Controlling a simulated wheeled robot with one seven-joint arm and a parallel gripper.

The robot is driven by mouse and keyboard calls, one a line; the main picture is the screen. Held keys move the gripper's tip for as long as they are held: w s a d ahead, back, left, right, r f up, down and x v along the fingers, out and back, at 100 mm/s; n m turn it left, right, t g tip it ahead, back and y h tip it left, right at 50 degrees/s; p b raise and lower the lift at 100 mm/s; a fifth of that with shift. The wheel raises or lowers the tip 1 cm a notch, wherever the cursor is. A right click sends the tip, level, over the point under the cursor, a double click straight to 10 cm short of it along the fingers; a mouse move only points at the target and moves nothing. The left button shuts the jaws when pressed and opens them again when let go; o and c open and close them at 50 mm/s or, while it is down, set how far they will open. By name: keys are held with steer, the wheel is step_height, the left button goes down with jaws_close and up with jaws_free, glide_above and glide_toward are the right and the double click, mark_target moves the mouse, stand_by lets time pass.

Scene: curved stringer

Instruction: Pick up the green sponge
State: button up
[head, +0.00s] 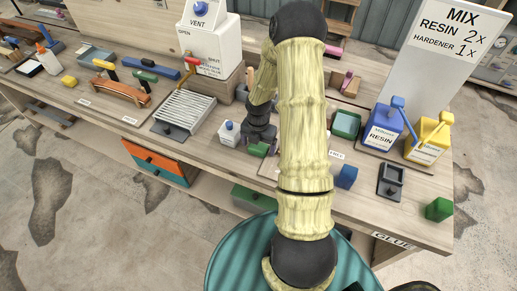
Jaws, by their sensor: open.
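A small green block, which looks like the green sponge (257,150), lies near the front edge of the wooden workbench (215,148). My gripper (262,142) is open and points down right at it. The fingers are small and dark here, and I cannot tell whether they touch the block or sit around it. My arm hides the bench just to the right. Another green block (438,209) stands at the bench's right end, well away from my gripper.
A small white box with a blue knob (229,132) stands close left of my gripper. A ribbed metal rack (184,112) is further left. Right of my arm are a blue block (346,177), a green tray (346,124), and blue (383,130) and yellow (427,140) containers.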

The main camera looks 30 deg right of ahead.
mark_target(258, 146)
steer(key=shift+w, duration=0.1)
steer(key=c, duration=1.1)
steer(key=shift+w+d+r, duration=0.1)
steer(key=shift+r, duration=0.4)
step_height(258, 146, up, 9)
steer(key=shift+r, duration=0.1)
steer(key=shift+o, duration=1.1)
steer(key=shift+c, duration=0.5)
